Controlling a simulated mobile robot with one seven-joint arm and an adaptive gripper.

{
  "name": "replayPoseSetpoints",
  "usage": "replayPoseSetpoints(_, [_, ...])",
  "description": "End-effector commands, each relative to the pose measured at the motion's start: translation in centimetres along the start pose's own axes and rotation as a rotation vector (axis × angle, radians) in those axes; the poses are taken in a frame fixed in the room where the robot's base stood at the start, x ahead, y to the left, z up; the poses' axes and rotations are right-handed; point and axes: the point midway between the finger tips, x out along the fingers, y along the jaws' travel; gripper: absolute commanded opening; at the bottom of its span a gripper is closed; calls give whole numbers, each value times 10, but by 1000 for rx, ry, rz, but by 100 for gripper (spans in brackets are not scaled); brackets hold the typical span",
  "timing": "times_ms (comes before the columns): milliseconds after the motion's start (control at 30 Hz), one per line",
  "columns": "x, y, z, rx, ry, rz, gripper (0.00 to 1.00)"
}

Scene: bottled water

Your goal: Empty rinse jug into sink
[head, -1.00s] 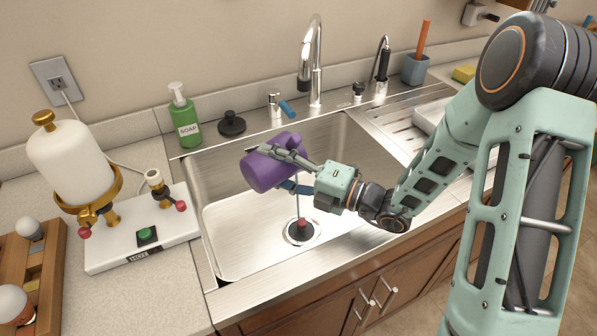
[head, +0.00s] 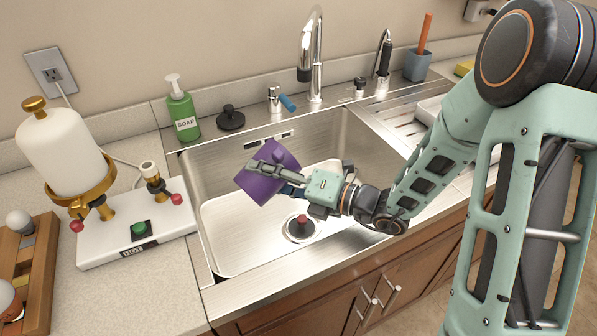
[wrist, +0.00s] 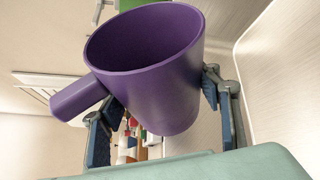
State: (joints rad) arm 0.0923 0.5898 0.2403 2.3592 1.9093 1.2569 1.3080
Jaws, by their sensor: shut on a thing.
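The purple rinse jug (head: 258,188) is in the air over the sink basin (head: 235,240), tilted. It also shows large in the wrist view (wrist: 150,85), with its handle at left and its open mouth toward the top. The part of its inside that shows there looks dark and empty; its bottom is hidden. My gripper (head: 268,172) is shut on the jug's body, with one finger on each side of it in the wrist view.
The tall faucet (head: 313,60) stands behind the basin. A green soap bottle (head: 183,112) and a black stopper (head: 231,118) are at the back left. A white device (head: 140,225) with a tank stands on the left counter. A ribbed drainboard (head: 385,115) lies to the right.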

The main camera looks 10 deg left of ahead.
Motion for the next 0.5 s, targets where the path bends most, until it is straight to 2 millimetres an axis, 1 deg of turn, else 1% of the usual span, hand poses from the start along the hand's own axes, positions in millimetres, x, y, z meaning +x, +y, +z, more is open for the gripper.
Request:
replayPoseSetpoints(133, [0,-1,-1,-24,3,-9,20])
replayPoseSetpoints(267, [1,-6,-5,-89,9,-34,20])
replayPoseSetpoints(500, [1,-22,-13,-283,27,-108,20])
